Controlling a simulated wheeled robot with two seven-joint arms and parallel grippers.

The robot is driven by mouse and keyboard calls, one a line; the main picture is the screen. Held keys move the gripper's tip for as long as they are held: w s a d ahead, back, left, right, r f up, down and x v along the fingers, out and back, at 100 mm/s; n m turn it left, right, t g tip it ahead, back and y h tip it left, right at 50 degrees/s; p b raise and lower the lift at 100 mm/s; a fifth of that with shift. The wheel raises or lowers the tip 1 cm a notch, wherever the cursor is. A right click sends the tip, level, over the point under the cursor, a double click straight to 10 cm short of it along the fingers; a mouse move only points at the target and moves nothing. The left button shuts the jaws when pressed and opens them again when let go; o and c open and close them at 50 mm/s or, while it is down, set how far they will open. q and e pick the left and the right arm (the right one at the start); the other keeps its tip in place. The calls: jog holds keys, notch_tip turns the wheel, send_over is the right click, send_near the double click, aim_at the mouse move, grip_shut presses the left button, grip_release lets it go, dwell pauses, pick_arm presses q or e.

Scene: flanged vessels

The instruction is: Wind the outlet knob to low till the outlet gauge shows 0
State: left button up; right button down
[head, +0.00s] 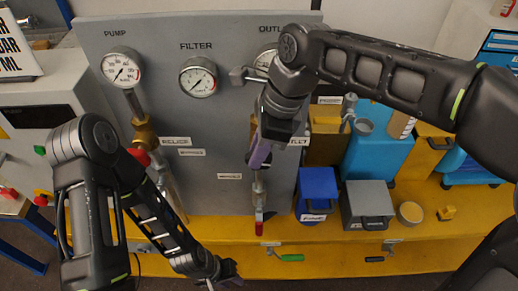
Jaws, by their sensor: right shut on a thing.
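The outlet gauge (265,62) is at the upper right of the grey panel. My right arm covers its right side, and its needle cannot be read. My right gripper (256,152) is at the panel below it, beside a partly covered label ending in "LET" (299,141). It is shut on the outlet knob, which the gripper and wrist hide. Below it a pipe with a red end (259,222) runs down the panel. My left gripper (230,276) is low at the bottom edge, away from the panel fittings; its opening is unclear.
The pump gauge (121,68) and filter gauge (198,77) are to the left on the panel (215,125). A red relief knob (139,157) is near my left arm. A blue box (317,188) and grey box (368,203) stand on the yellow bench (320,262) at the right.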

jog(key=h, duration=0.1)
jog(key=a+h, duration=0.1)
jog(key=h, duration=0.1)
jog(key=shift+f, duration=0.1)
jog(key=shift+s+f+h, duration=0.1)
jog(key=shift+f+h, duration=0.05)
jog(key=shift+h, duration=0.45)
jog(key=c, duration=1.5)
grip_release()
jog(key=shift+c, duration=0.2)
jog(key=shift+d, duration=0.2)
